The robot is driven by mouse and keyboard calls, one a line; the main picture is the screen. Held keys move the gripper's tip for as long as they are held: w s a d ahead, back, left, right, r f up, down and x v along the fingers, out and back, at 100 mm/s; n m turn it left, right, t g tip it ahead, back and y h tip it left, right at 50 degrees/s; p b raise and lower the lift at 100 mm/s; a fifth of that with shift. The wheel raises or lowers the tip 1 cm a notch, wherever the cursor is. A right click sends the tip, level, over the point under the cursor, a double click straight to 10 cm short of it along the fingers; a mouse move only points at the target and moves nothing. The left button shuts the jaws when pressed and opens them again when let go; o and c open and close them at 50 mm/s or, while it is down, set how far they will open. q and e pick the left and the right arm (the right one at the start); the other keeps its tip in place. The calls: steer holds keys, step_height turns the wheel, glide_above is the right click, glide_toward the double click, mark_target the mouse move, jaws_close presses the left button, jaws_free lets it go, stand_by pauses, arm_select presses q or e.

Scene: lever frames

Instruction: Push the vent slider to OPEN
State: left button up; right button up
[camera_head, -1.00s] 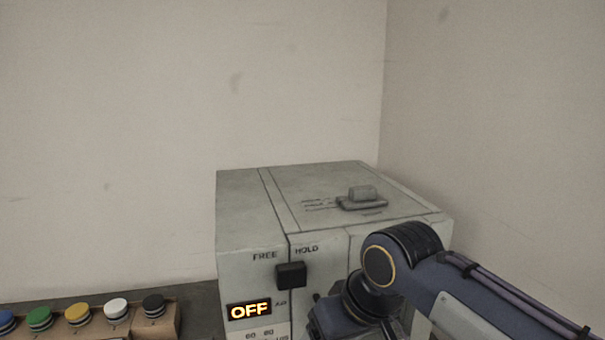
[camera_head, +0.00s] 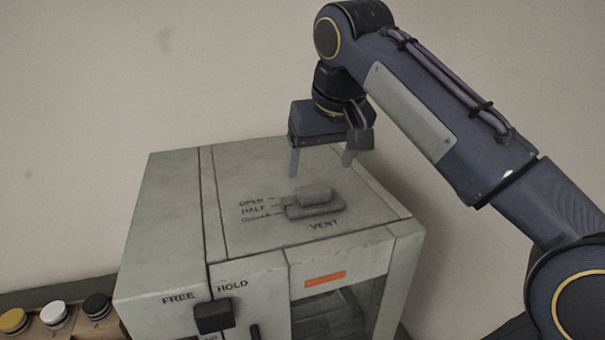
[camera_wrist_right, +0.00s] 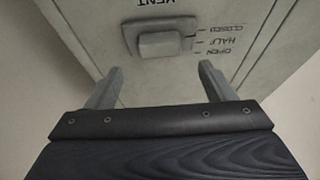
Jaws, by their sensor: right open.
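The vent slider (camera_head: 314,196) is a grey block on a small dark plate, on top of a grey machine (camera_head: 170,200). OPEN, HALF and CLOSED are printed to its left, OPEN farthest back. I cannot tell exactly which mark the block lines up with. My right gripper (camera_head: 321,169) points down, open and empty, just behind and above the slider, on its OPEN side. In the right wrist view the slider (camera_wrist_right: 164,45) lies ahead of the spread fingertips (camera_wrist_right: 160,72), with no contact visible. My left gripper is not in view.
On the machine's front are a black FREE/HOLD knob (camera_head: 213,316) and a window under an orange label (camera_head: 325,279). Several coloured round buttons (camera_head: 54,314) sit at lower left. Walls stand behind and to the right. Space above the machine's left top is clear.

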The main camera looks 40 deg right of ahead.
mark_target(315, 189)
steer(key=x, duration=0.7)
steer(key=shift+f, duration=0.25)
